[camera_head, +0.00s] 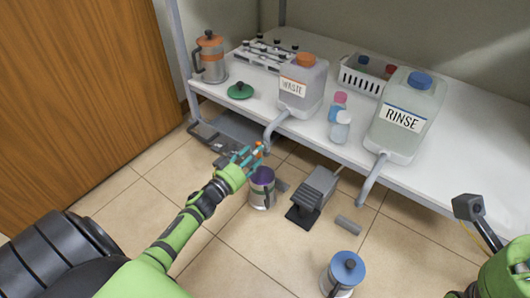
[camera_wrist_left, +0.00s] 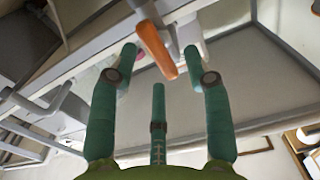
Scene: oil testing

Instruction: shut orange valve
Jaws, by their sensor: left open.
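The orange valve handle (camera_wrist_left: 157,50) shows in the left wrist view, slanting down between the open teal fingers. In the head view a small bit of the orange valve (camera_head: 260,150) shows among the fingers, by the lower end of the grey spout of the WASTE jug (camera_head: 300,88). My left gripper (camera_head: 250,157) is open around the handle, with fingers on both sides; in the wrist view I see gaps beside the handle. A third finger is below it.
The RINSE jug (camera_head: 408,115) stands on the white shelf (camera_head: 345,160), its spout hanging over the front edge. A purple-lined pot (camera_head: 262,190) and a grey pedal-like device (camera_head: 314,192) are below. A blue-lidded pot (camera_head: 343,272) is nearer on the floor.

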